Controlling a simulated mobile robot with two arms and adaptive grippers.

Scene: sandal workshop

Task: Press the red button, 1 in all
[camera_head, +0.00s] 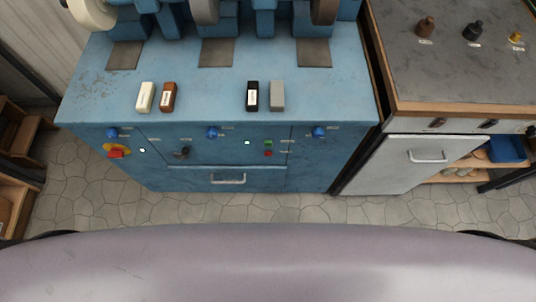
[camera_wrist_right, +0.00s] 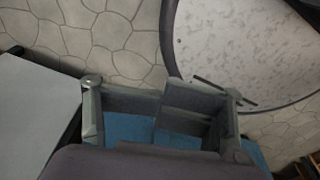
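In the head view, a red mushroom-shaped button (camera_head: 116,154) on a yellow plate sits at the left of the blue machine cabinet's front face. A smaller red button (camera_head: 268,154) sits right of centre on the same face, just below a green button (camera_head: 268,142). My right gripper (camera_wrist_right: 162,105) shows only in the right wrist view, apart from both red buttons. Its finger links are in sight, but I cannot tell whether it is open or shut. I see nothing held in it. My left gripper is in neither view.
The blue cabinet (camera_head: 205,105) carries small blocks on top, blue knobs (camera_head: 212,132), a dark switch (camera_head: 182,153) and a drawer handle (camera_head: 228,179). A grey-topped bench (camera_head: 455,65) stands to its right. Stone floor (camera_head: 290,208) lies clear in front of the cabinet.

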